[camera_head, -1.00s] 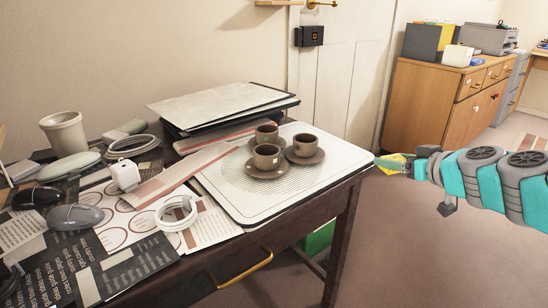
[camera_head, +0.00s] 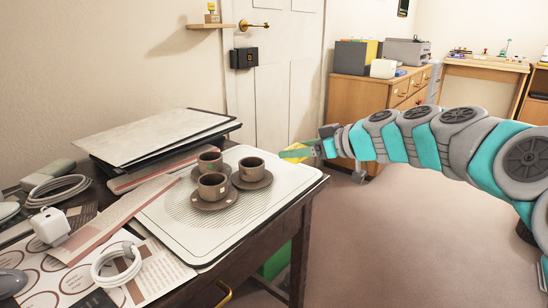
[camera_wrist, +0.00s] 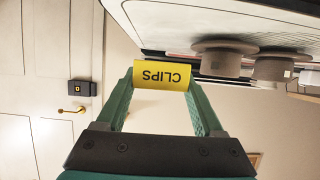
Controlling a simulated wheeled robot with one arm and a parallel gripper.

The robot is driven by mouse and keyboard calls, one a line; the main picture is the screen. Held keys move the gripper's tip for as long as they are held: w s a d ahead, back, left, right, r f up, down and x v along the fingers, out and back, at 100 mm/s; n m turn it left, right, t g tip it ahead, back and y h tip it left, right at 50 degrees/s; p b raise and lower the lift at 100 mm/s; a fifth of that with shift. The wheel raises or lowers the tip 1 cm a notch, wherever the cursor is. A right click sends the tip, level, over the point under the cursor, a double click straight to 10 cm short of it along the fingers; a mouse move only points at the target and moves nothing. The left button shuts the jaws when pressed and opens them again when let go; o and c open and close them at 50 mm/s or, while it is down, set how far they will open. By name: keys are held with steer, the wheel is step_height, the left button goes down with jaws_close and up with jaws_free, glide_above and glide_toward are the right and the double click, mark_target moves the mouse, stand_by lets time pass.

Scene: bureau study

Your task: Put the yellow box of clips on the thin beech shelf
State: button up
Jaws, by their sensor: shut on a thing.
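The yellow box of clips (camera_wrist: 166,75) is between the green fingers of my gripper (camera_wrist: 163,82) in the wrist view, its "CLIPS" label upside down. In the head view, the box (camera_head: 296,151) shows as a small yellow patch at my gripper (camera_head: 300,152), just past the desk's right corner. The jaws are shut on it. The thin beech shelf (camera_head: 208,26) is on the wall at the upper left, left of the door handle. A small yellow and grey object (camera_head: 212,14) stands on it.
The dark desk (camera_head: 235,262) holds a white tray (camera_head: 160,225) with three brown cups on saucers, plus stacked folders (camera_head: 150,140), cables and papers. A door (camera_head: 275,85) with a black lock box (camera_head: 244,58) stands behind. A beech cabinet (camera_head: 362,95) is farther back. Floor right of the desk is clear.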

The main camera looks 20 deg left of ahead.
glide_above(278, 166)
steer(key=shift+s+d+f, duration=0.1)
steer(key=shift+d+f, duration=0.1)
steer(key=shift+f, duration=0.1)
steer(key=f, duration=0.2)
steer(key=shift+w+a+f, duration=0.2)
steer(key=shift+a+f, duration=0.05)
steer(key=shift+f, duration=0.5)
steer(key=shift+f, duration=0.15)
steer(key=o, duration=1.4)
steer(key=shift+r, duration=0.25)
steer(key=v, duration=1.2)
steer(key=shift+s+f, duration=0.15)
